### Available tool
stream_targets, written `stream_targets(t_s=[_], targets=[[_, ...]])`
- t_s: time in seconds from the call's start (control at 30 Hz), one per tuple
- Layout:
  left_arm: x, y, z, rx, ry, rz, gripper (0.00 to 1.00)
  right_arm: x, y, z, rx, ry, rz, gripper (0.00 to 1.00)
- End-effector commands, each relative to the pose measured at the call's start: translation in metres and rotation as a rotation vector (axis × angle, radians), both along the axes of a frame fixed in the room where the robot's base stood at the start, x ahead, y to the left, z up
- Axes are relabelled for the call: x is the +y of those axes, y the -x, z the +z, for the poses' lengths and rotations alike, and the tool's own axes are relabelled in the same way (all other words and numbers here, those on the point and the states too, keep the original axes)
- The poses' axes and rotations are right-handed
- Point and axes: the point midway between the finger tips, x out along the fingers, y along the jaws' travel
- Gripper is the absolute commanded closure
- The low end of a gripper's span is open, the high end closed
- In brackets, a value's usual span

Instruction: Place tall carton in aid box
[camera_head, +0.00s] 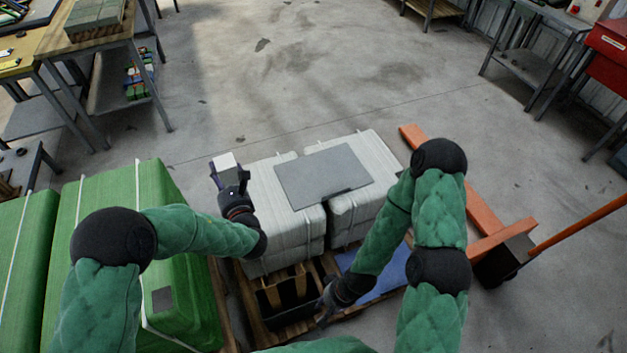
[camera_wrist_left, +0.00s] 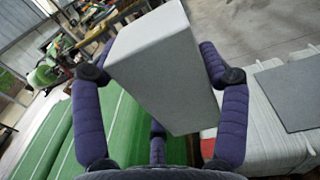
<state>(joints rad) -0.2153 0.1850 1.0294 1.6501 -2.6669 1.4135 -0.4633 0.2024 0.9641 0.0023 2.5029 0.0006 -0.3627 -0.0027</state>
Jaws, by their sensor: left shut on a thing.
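My left gripper (camera_head: 229,178) is shut on a pale grey-white tall carton (camera_head: 224,161). It holds the carton up beside the left edge of the white bales. In the left wrist view the carton (camera_wrist_left: 165,70) is tilted between the dark purple fingers. A dark open box (camera_head: 268,301) with tan upright pieces in it sits on the wooden pallet, in front of the white bales; I take it for the aid box. My right gripper (camera_head: 324,308) hangs low at the box's right side, and its fingers are too small and dark to read.
White bales (camera_head: 267,205) carry a flat grey sheet (camera_head: 322,175). Green bales (camera_head: 120,200) stand at left. A blue sheet (camera_head: 388,281) lies on the pallet's right. An orange pallet truck (camera_head: 490,240) is at right. The floor behind is clear; tables stand along the edges.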

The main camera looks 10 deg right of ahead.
Motion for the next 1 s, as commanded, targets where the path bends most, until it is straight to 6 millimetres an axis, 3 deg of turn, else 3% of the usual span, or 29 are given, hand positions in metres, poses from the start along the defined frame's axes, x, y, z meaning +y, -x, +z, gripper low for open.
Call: stream_targets(t_s=[0.53,1.0], targets=[[-0.071,-0.063,-0.109,0.003,0.000,-0.036,0.58,0.000,0.000,-0.042,0.001,0.000,0.000,0.71],[-0.135,-0.090,-0.217,0.004,-0.001,-0.066,0.58,0.000,0.000,-0.074,0.000,0.000,0.000,0.71]])
